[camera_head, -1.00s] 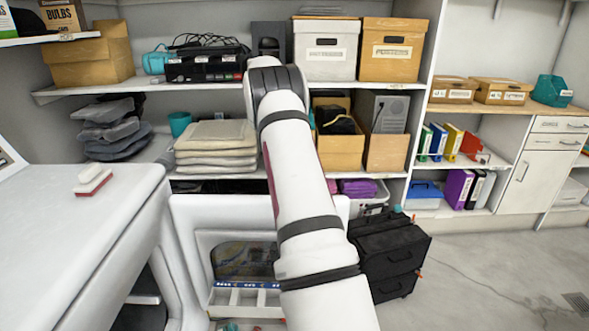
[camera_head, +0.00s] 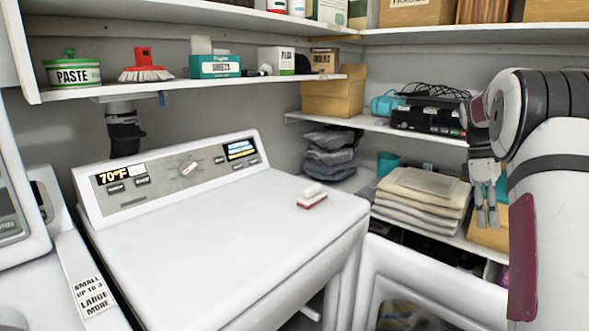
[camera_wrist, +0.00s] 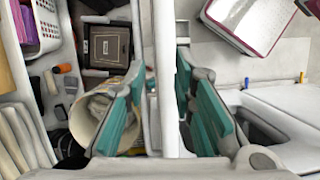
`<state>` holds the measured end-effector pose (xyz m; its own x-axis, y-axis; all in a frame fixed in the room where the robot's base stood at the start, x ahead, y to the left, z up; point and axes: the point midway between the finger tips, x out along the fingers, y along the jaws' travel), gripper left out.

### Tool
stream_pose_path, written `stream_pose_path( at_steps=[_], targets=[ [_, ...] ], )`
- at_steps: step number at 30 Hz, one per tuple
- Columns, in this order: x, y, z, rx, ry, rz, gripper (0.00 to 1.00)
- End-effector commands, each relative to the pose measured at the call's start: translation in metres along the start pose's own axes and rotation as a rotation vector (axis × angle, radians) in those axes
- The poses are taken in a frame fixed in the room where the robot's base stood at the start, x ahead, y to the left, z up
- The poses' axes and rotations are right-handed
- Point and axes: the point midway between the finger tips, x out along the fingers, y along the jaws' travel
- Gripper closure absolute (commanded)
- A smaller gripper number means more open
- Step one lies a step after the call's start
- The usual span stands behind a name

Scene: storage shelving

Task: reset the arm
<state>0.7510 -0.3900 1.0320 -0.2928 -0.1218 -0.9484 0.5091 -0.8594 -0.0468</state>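My arm (camera_head: 555,190) stands bent at the right side of the head view. My gripper (camera_head: 487,222) hangs from it with the fingers pointing down, in front of the shelf with the folded cloths. In the wrist view my gripper (camera_wrist: 160,70) shows two teal-padded fingers spread apart with a gap between them. A white upright panel edge shows in that gap; I cannot tell how far beyond the fingers it is. I see nothing held.
Folded cloths (camera_head: 420,190), a black device (camera_head: 430,118) and cardboard boxes (camera_head: 335,98) crowd the shelves near my arm. An open white door (camera_head: 385,275) stands below.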

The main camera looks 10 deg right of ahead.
Motion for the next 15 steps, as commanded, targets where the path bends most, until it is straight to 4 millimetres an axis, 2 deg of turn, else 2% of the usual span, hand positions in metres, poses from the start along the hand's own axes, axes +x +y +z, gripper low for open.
stream_pose_path(
  at_steps=[1,6,10,15],
  targets=[
    [-0.025,-0.021,-0.002,0.018,0.022,0.025,0.76],
    [-0.078,-0.089,-0.010,0.100,0.103,0.088,0.76],
    [-0.108,-0.145,-0.011,0.161,0.171,0.123,0.76],
    [-0.133,-0.221,-0.004,0.239,0.269,0.154,0.76]
  ],
)
